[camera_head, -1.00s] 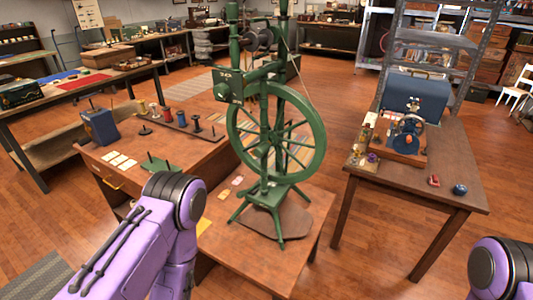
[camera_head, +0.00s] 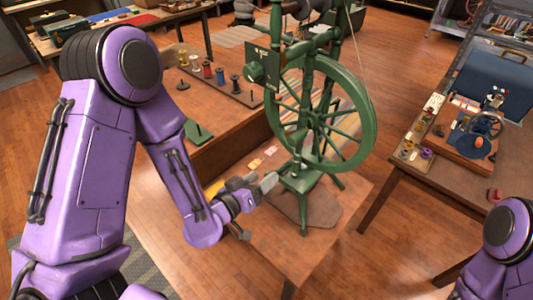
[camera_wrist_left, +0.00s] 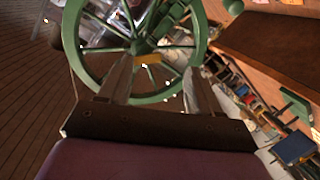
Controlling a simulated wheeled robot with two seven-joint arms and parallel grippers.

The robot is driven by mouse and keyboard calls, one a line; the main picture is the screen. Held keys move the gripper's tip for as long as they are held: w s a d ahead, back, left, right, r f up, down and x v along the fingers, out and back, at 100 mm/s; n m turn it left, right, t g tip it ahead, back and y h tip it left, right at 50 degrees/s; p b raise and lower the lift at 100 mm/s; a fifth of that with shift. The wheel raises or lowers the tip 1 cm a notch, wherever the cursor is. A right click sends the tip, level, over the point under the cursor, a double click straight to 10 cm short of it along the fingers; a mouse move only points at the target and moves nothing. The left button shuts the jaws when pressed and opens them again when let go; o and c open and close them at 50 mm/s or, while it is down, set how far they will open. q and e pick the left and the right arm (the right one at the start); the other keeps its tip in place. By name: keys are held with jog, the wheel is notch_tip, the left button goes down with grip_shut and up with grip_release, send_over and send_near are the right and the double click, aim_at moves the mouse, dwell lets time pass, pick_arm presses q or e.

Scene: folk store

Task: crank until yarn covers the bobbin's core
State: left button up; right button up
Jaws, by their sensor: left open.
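A green spinning wheel (camera_head: 318,165) stands upright on the low wooden table, with a large spoked wheel and a green knob (camera_head: 254,73) on a plate at its upper left. A dark bobbin (camera_head: 322,18) is partly cut off by the top edge of the head view; its yarn cannot be made out. My left gripper (camera_head: 266,184) is open and empty, low and left of the wheel's legs. In the left wrist view its fingers (camera_wrist_left: 158,80) point at the spoked wheel (camera_wrist_left: 193,58), with a yellowish bar (camera_wrist_left: 148,60) near the hub between them. My right gripper is out of view.
A rack of spools (camera_head: 220,79) and a green stand (camera_head: 198,133) are on the desk at left. Floor lies open between the tables.

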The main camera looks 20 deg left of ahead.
pick_arm(q)
jog(key=m+t+h, duration=0.1)
jog(key=t+h, duration=0.1)
send_near(291, 142)
jog(key=w, duration=0.1)
jog(key=p+x, duration=0.3)
jog(key=x, duration=0.7)
jog(key=shift+w+d, duration=0.25)
jog(key=shift+w, duration=0.05)
jog(key=shift+w+f, duration=0.1)
jog(key=c, duration=0.9)
jog(key=shift+c, duration=0.8)
